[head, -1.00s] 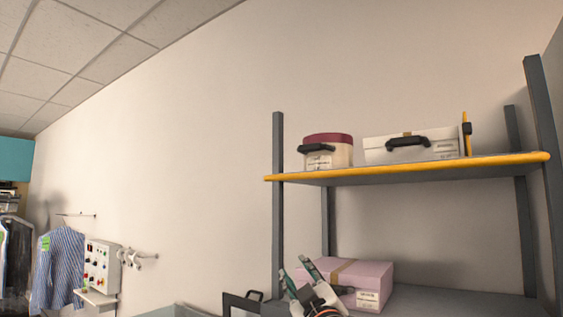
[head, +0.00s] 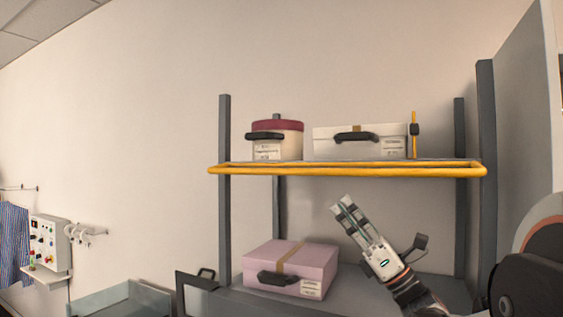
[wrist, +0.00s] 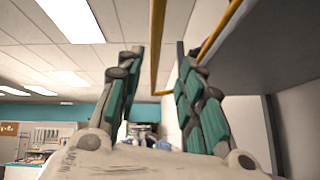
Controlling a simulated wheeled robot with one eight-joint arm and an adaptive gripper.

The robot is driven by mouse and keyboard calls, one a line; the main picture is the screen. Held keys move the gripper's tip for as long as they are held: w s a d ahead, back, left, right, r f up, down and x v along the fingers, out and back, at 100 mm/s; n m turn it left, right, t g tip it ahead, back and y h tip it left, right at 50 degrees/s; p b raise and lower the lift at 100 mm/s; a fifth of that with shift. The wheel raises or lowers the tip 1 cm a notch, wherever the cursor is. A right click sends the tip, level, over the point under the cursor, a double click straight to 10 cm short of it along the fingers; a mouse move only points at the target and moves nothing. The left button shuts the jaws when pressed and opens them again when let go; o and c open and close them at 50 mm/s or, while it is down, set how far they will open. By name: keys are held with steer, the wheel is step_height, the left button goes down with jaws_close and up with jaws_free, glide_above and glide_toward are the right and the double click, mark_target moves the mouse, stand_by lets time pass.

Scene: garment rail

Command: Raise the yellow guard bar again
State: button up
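The yellow guard bar (head: 350,172) is a long frame lying roughly level along the front edge of the upper shelf. My gripper (head: 341,203) is below and in front of it, fingers pointing up and left, apart from the bar in the head view. In the wrist view my gripper (wrist: 160,50) has its two fingers spread with nothing held. The yellow bar (wrist: 157,40) shows in the gap between the fingertips there, seemingly beyond them; the exact distance cannot be told. A short upright yellow piece with a black block (head: 414,130) stands at the shelf's right part.
On the upper shelf are a round box with a dark red lid (head: 277,140) and a white box (head: 360,143). A pink box (head: 290,268) sits on the lower shelf, left of my arm. Grey posts (head: 486,170) frame the rack. A control panel (head: 49,242) is on the wall.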

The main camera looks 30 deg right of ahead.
mark_target(317, 173)
steer(key=w+a+r+n+p, duration=0.1)
steer(key=r, duration=0.1)
steer(key=w+a+r+n+g+y+p, duration=0.1)
steer(key=w+r, duration=0.1)
steer(key=r, duration=0.1)
steer(key=w+a+r+n+g+p, duration=0.1)
steer(key=w+a+r+n, duration=0.1)
steer(key=r, duration=0.1)
steer(key=shift+w+a+r+p, duration=0.1)
steer(key=shift+w+r+p, duration=0.05)
steer(key=shift+r+p, duration=0.15)
stand_by(0.3)
jaws_close()
